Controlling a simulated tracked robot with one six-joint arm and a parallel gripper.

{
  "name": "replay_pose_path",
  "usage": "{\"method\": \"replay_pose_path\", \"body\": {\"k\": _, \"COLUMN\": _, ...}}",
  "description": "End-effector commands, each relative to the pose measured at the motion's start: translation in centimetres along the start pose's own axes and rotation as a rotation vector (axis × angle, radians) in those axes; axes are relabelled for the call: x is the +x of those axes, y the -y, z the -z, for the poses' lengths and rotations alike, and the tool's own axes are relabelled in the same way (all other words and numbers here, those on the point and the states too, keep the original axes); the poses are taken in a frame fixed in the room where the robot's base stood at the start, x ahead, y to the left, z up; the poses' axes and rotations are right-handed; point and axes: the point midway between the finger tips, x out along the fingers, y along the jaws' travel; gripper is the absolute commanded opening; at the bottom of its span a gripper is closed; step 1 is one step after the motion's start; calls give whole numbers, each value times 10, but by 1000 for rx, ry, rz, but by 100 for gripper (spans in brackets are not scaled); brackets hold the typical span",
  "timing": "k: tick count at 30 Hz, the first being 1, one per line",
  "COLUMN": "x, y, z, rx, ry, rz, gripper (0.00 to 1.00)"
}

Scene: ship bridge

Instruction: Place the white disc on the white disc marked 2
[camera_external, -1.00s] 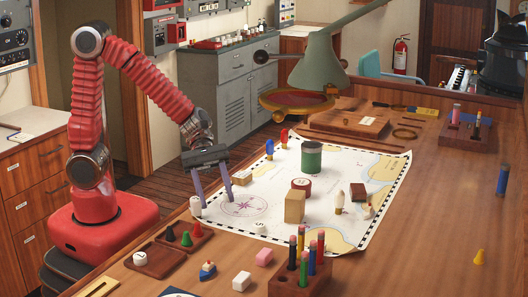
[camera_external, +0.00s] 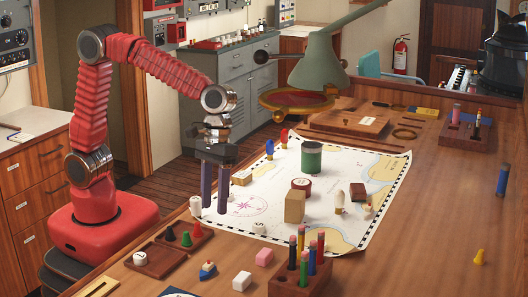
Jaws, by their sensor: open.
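My gripper (camera_external: 214,209) is open and empty, with its two fingers pointing down at the left edge of the chart. A small white piece (camera_external: 196,206), probably a white disc, stands just left of the fingers near the table's edge; I cannot tell if they touch. Another white disc (camera_external: 259,228) with a dark mark lies on the chart's front edge, right of my gripper. A third white disc (camera_external: 140,258) with a dark mark is in the brown tray at front left. The marks are too small to read.
A tan block (camera_external: 294,206), a dark red round piece with a white top (camera_external: 302,184) and a green can (camera_external: 311,157) stand on the chart (camera_external: 340,165). A pencil holder (camera_external: 290,284) stands in front. The lamp (camera_external: 315,65) hangs over the back. The right side of the table is mostly clear.

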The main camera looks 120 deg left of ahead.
Motion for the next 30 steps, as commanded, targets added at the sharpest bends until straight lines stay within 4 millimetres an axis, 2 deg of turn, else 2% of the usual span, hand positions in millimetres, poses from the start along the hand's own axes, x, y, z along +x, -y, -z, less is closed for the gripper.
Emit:
{"method": "replay_pose_path", "body": {"k": 9, "x": -43, "y": -45, "z": 22, "rx": 241, "ry": -324, "rz": 117, "gripper": 48}}
{"method": "replay_pose_path", "body": {"k": 15, "x": -68, "y": -66, "z": 29, "rx": 313, "ry": -461, "rz": 144, "gripper": 48}}
{"method": "replay_pose_path", "body": {"k": 25, "x": -71, "y": -68, "z": 31, "rx": 321, "ry": -480, "rz": 148, "gripper": 48}}
{"method": "replay_pose_path", "body": {"k": 30, "x": -65, "y": -67, "z": 34, "rx": 320, "ry": -478, "rz": 150, "gripper": 48}}
